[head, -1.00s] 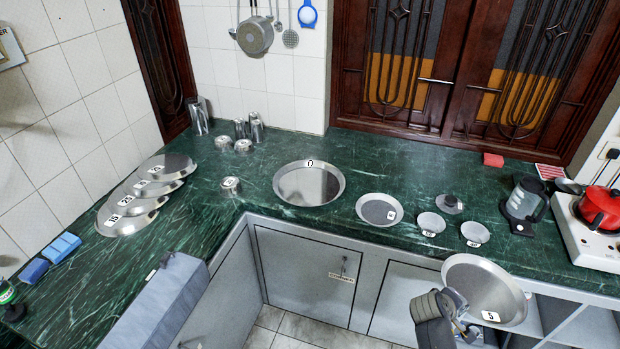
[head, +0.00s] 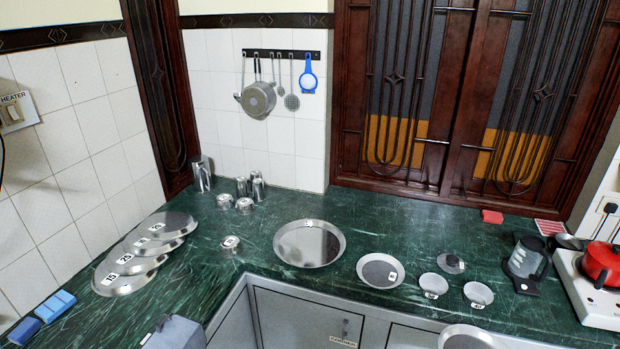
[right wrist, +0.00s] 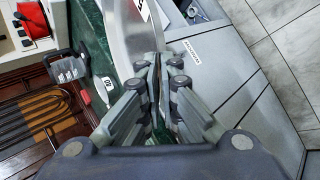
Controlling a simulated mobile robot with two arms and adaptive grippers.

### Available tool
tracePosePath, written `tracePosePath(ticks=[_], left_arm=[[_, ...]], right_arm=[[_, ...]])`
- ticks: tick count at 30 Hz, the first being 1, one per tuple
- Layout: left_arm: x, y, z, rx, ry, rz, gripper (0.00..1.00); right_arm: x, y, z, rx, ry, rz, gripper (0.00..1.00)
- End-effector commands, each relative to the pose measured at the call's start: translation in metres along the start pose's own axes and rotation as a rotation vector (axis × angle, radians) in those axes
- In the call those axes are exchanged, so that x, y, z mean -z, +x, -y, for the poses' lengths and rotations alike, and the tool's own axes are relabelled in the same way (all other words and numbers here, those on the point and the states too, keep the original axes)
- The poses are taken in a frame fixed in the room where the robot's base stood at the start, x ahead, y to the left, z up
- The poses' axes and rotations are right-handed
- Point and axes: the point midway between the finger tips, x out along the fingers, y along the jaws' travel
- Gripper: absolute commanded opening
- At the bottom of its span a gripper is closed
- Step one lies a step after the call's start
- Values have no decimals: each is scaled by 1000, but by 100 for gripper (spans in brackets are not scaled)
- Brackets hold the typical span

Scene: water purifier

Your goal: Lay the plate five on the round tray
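Plate five is a round metal plate; its upper edge (head: 466,338) shows at the bottom of the head view, in front of the counter. In the right wrist view the plate (right wrist: 128,32) rises from between the fingers, with part of its white label at the top edge. My right gripper (right wrist: 158,62) is shut on its rim. The round tray (head: 309,243) is a wide, shallow metal dish lying flat and empty on the green counter, left of and beyond the plate.
A smaller round dish (head: 380,270), two small bowls (head: 433,286) and a kettle (head: 527,262) stand right of the tray. Several overlapping plates (head: 150,250) lie at the left. A small metal cup (head: 230,244) is left of the tray. The red pot (head: 602,264) sits far right.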

Motion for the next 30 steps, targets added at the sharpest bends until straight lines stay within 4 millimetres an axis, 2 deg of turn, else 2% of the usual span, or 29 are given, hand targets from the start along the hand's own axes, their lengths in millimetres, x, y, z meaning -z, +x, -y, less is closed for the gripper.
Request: tracePosePath(ticks=[6,8,11,17,21,26,30], left_arm=[[-3,31,-1,0,0,1,40],[-4,40,-1,0,0,1,40],[-6,53,-1,0,0,2,40],[-8,74,-2,-1,0,2,40],[-9,87,-2,-1,0,2,40],[-10,100,-3,-1,0,2,40],[-11,112,-3,-1,0,2,40]], right_arm=[[-9,26,-30,-16,-50,-57,0],[-7,28,-41,-16,-92,-104,0],[2,20,-58,-16,-179,-201,0],[23,-14,-79,-15,-376,-412,0],[34,-46,-85,-16,-526,-571,0],[42,-89,-82,-15,-698,-757,0],[43,-129,-73,-13,-852,-921,0]])
